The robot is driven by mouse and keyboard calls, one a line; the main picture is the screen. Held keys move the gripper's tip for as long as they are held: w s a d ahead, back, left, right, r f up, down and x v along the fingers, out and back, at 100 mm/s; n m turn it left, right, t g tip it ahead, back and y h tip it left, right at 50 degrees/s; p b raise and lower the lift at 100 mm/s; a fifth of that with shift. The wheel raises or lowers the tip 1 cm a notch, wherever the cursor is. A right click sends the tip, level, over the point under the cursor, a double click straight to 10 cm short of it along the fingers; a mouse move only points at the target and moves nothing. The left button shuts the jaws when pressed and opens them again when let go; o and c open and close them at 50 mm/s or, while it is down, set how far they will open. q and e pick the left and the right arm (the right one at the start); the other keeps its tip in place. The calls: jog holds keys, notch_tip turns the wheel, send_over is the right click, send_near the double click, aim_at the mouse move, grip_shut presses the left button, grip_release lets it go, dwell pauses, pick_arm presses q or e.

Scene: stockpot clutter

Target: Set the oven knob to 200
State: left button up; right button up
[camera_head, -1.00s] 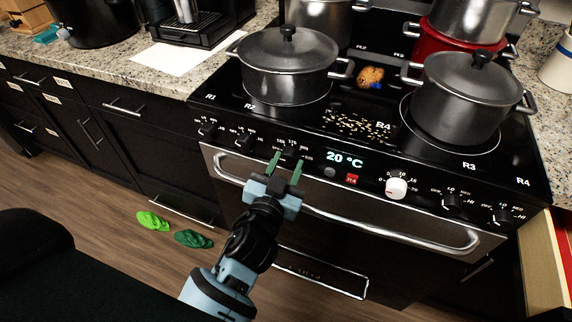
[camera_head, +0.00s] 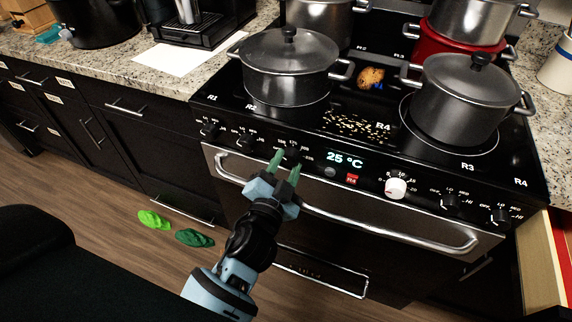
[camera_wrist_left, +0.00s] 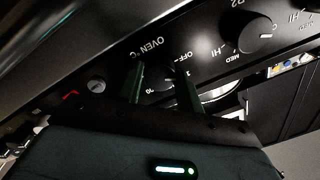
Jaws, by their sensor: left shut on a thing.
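The oven knob (camera_head: 291,154) is a dark dial on the black control panel, left of the lit display. My left gripper (camera_head: 286,166) has its green fingers around it and is shut on it. The display (camera_head: 345,160) reads 25 °C. In the left wrist view the fingers of my left gripper (camera_wrist_left: 162,84) stand either side of the knob, under an "OVEN °C" label; the knob is dark and largely hidden, so its pointer cannot be read. My right gripper is not in view.
The oven handle (camera_head: 400,231) runs below the panel. A white knob (camera_head: 396,187) and black burner knobs sit along the panel. A lidded pot (camera_head: 290,70) and another lidded pot (camera_head: 465,100) stand on the cooktop. Green slippers (camera_head: 194,238) lie on the floor.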

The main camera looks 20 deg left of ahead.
pick_arm(q)
jog(key=m, duration=0.4)
jog(key=shift+a+r, duration=0.1)
jog(key=m+p, duration=0.1)
jog(key=m, duration=0.2)
jog(key=shift+m, duration=0.4)
jog(key=m, duration=0.4)
jog(key=shift+w+r+h+p, duration=0.1)
jog(key=shift+r+h+p, duration=0.1)
jog(key=shift+h+p, duration=0.2)
jog(key=m+p, duration=0.1)
jog(key=m, duration=0.3)
jog(key=shift+a+r+m+h, duration=0.1)
jog(key=shift+m+h, duration=0.2)
jog(key=shift+m, duration=0.1)
jog(key=m+p, duration=0.1)
jog(key=m, duration=0.3)
jog(key=shift+r, duration=0.1)
jog(key=shift+m+h+p, duration=0.3)
jog(key=shift+m+p, duration=0.25)
jog(key=shift+m, duration=0.35)
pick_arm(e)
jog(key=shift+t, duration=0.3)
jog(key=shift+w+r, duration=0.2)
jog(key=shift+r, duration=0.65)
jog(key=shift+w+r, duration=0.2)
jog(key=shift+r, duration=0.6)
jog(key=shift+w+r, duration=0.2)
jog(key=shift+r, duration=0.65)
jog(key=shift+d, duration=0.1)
